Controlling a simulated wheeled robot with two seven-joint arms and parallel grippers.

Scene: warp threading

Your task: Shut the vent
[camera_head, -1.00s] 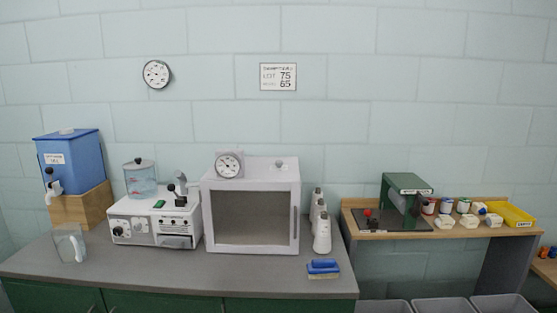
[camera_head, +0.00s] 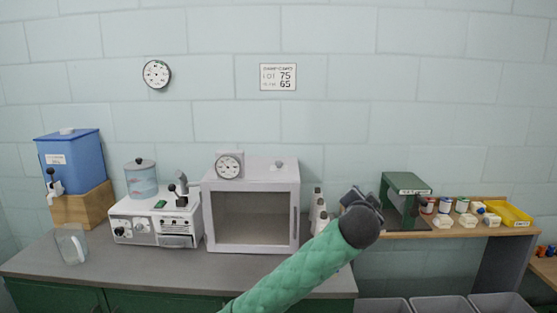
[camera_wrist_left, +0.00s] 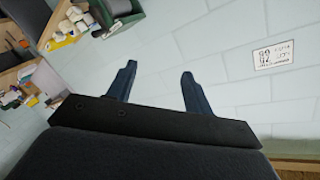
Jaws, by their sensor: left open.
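A white cabinet (camera_head: 206,218) with a dark window stands on the grey counter. A small grey knob (camera_head: 279,165) sits on its top, toward the right; it may be the vent, but its setting is too small to tell. My left gripper (camera_head: 352,196) is right of the cabinet and apart from it, at the end of a green-sleeved arm. In the left wrist view the two dark fingers (camera_wrist_left: 158,80) are spread with nothing between them, and the pale wall lies beyond. My right gripper is not in view.
A round gauge (camera_head: 229,165) stands on the cabinet top, left of the knob. White bottles (camera_head: 318,212) stand right of the cabinet, partly hidden by my arm. A green press (camera_head: 405,184) is on the wooden bench. Open room lies above the cabinet.

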